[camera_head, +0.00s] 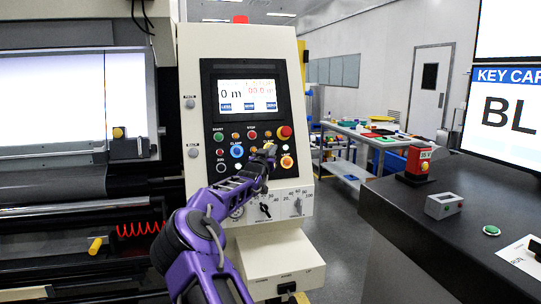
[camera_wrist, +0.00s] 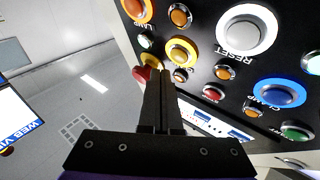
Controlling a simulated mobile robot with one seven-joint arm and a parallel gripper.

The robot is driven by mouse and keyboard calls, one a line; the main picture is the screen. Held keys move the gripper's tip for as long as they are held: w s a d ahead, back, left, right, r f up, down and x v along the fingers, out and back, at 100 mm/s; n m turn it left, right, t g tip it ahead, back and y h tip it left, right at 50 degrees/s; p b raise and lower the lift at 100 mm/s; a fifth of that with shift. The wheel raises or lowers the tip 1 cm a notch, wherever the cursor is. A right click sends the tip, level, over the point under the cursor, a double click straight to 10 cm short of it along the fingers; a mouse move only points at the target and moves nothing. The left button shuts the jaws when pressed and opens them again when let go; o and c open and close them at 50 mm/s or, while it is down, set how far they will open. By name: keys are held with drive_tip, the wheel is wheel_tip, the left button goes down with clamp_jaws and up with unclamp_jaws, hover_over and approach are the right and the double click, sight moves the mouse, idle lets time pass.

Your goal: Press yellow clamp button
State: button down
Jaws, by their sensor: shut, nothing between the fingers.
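The button labelled CLAMP has a blue ring, in the head view (camera_head: 237,151) and at right in the wrist view (camera_wrist: 279,94). A yellow-ringed orange button (camera_wrist: 181,52) lies just beyond my fingertips in the wrist view; its label is unreadable.
A red emergency stop (camera_head: 284,132) is up and right of my gripper. A white RESET button (camera_wrist: 246,30), a red button (camera_wrist: 213,93) and green START button (camera_head: 218,136) are nearby. A screen (camera_head: 247,95) is above. A dark counter (camera_head: 440,240) stands at right.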

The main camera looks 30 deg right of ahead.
drive_tip(key=s+b, duration=0.1)
drive_tip(key=s+r+b, duration=0.1)
drive_tip(key=s+a+b, duration=0.1)
drive_tip(key=s+b, duration=0.1)
drive_tip(key=shift+r, duration=0.3)
idle(0.3)
